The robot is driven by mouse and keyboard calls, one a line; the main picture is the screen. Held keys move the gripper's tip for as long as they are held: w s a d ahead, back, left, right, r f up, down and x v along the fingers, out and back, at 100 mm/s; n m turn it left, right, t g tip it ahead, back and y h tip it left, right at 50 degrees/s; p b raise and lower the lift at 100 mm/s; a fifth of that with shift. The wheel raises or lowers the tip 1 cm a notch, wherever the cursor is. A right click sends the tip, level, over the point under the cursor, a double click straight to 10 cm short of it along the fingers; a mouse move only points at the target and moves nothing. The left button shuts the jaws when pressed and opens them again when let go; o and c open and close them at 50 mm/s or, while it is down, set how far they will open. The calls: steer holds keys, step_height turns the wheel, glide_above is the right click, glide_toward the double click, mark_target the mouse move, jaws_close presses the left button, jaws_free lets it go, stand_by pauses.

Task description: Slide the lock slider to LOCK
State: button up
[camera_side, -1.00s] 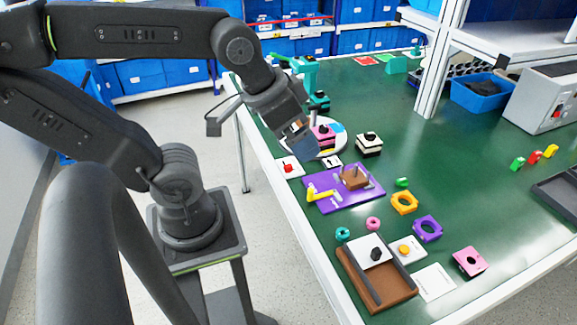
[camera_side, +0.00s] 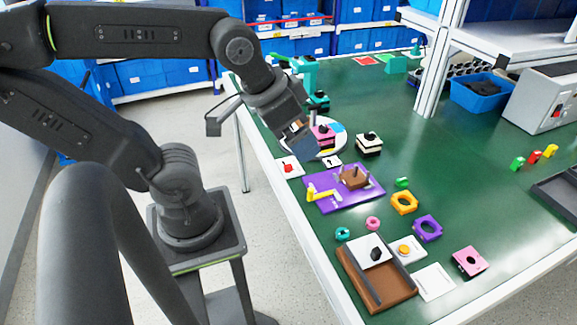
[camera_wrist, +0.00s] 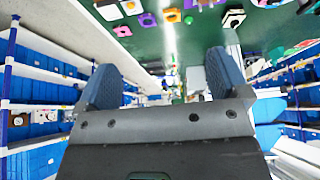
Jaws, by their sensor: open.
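My gripper (camera_side: 306,140) is tilted downward above the left edge of the green table, near the round white plate with coloured pieces. In the wrist view its two blue fingers (camera_wrist: 163,75) stand wide apart with nothing between them. I cannot make out a labelled lock slider. A brown tray (camera_side: 389,299) at the front holds a white plate with a black knob (camera_side: 376,254). A purple board (camera_side: 340,200) carries a yellow lever (camera_side: 322,195) and a brown block (camera_side: 354,177). My gripper is apart from both.
White tiles with a red switch (camera_side: 288,167) and a black mark (camera_side: 331,161) lie below my gripper. A black-and-white block (camera_side: 369,144), an orange ring (camera_side: 404,202), a purple ring (camera_side: 428,229) and a pink piece (camera_side: 470,261) stand rightward.

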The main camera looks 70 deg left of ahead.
steer(key=shift+c, duration=0.2)
steer(key=shift+w+a, duration=0.15)
steer(key=shift+c, duration=0.8)
steer(key=shift+g+y, duration=0.4)
steer(key=shift+g, duration=0.4)
steer(key=w+a, duration=0.1)
steer(key=w+a+f, duration=0.1)
steer(key=w+a, duration=0.1)
steer(key=w+a+f, duration=0.1)
steer(key=shift+w+a, duration=0.35)
steer(key=shift+a, duration=0.05)
steer(key=c, duration=0.4)
steer(key=shift+g, duration=0.7)
steer(key=w+a+f, duration=0.1)
steer(key=a, duration=0.1)
steer(key=w+a+f, duration=0.1)
steer(key=a, duration=0.1)
steer(key=w+a+f, duration=0.1)
steer(key=a, duration=0.1)
steer(key=shift+w+a+f, duration=0.15)
steer(key=shift+w+f, duration=0.05)
steer(key=c, duration=0.3)
steer(key=g, duration=0.3)
glide_above(287, 165)
step_height(287, 165, down, 12)
steer(key=shift+h, duration=0.4)
step_height(287, 165, down, 13)
steer(key=shift+f, duration=0.1)
steer(key=shift+c, duration=0.3)
jaws_close()
